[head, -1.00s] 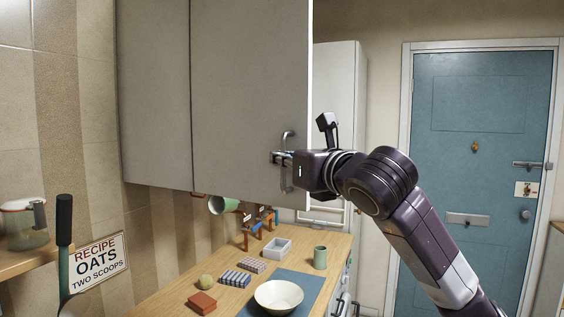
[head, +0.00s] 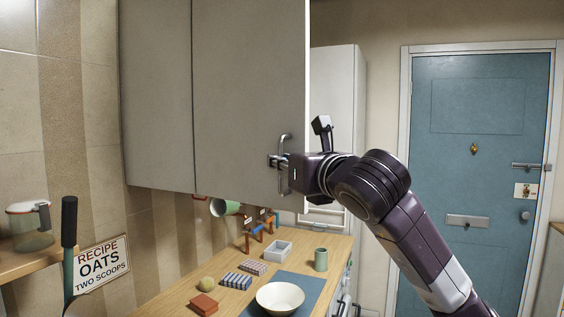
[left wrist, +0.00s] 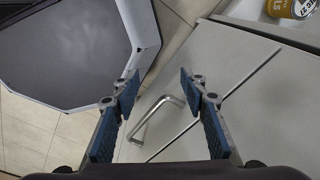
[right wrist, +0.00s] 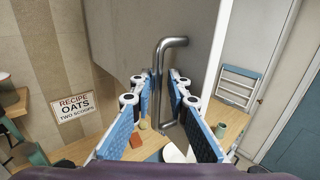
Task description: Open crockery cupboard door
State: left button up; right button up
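The pale grey crockery cupboard door (head: 248,95) is a wall-cupboard panel in the upper middle of the head view. It looks in line with the panel to its left, with no clear gap. Its metal bar handle (head: 286,142) is near the lower right edge. My right gripper (head: 279,162) is at this handle. My left gripper (left wrist: 159,78) is open and empty, above a lower cabinet front with another bar handle (left wrist: 160,117).
A mug (head: 224,207) hangs under the cupboard. A tall white cabinet (head: 335,100) and blue door (head: 475,150) stand to the right.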

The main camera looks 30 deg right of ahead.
jog(key=s, duration=1.2)
jog(key=shift+a, duration=0.25)
